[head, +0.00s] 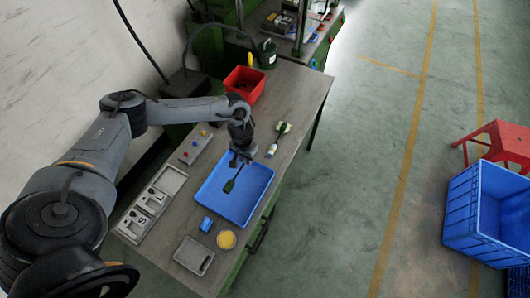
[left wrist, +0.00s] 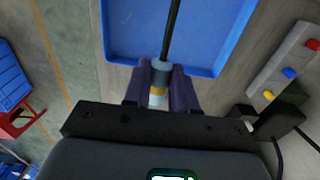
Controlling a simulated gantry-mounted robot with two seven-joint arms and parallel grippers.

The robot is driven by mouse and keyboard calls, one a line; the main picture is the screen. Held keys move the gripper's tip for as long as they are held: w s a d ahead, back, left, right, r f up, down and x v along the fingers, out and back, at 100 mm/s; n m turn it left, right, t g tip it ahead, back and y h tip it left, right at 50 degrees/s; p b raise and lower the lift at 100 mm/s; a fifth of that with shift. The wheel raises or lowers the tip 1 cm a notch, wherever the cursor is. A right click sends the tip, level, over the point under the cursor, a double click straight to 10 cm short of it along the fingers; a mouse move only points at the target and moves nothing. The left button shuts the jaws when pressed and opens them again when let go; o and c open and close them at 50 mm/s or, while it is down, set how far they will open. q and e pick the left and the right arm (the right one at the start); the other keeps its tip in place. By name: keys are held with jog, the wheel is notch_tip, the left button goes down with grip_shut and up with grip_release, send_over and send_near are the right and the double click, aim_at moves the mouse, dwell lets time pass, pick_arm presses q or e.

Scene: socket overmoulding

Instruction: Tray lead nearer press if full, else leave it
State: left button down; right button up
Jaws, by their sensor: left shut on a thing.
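My left gripper (head: 241,156) hangs over the far edge of the blue tray (head: 252,192). It is shut on a lead. In the left wrist view the held lead (left wrist: 160,75) has a grey-blue body, a yellow band and a pale end between the fingers (left wrist: 160,92); its black cable runs out over the tray (left wrist: 205,50). A dark green piece (head: 230,186) at the lead's other end shows over the tray; I cannot tell whether it touches the floor. A second lead (head: 277,140), dark green and pale, lies on the table right of the gripper. My right gripper is out of view.
A button box (head: 195,147) and a grey fixture (head: 152,205) lie left of the tray. A red bin (head: 244,83) stands behind. A blue piece (head: 206,224), a yellow dish (head: 226,240) and a grey tray (head: 194,256) are in front. Table right of the second lead is clear.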

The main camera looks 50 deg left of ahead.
pick_arm(q)
jog(key=shift+s+a+f, duration=0.25)
jog(key=shift+s+f, duration=0.15)
jog(key=shift+s, duration=0.25)
jog(key=shift+s+a+f, duration=0.25)
jog(key=shift+s+f, duration=0.1)
jog(key=shift+s, duration=0.25)
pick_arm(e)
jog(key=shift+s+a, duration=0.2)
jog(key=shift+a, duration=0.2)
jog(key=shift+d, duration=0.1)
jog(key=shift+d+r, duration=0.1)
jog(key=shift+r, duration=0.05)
pick_arm(q)
send_over(242, 177)
jog(key=shift+s+d+f+b, duration=0.1)
jog(key=shift+f+b, duration=0.35)
jog(key=shift+f, duration=1.9)
jog(key=shift+f+b, duration=1.05)
jog(key=shift+f, duration=1.35)
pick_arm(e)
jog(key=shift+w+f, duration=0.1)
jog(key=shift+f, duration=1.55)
pick_arm(q)
jog(key=shift+f, duration=0.1)
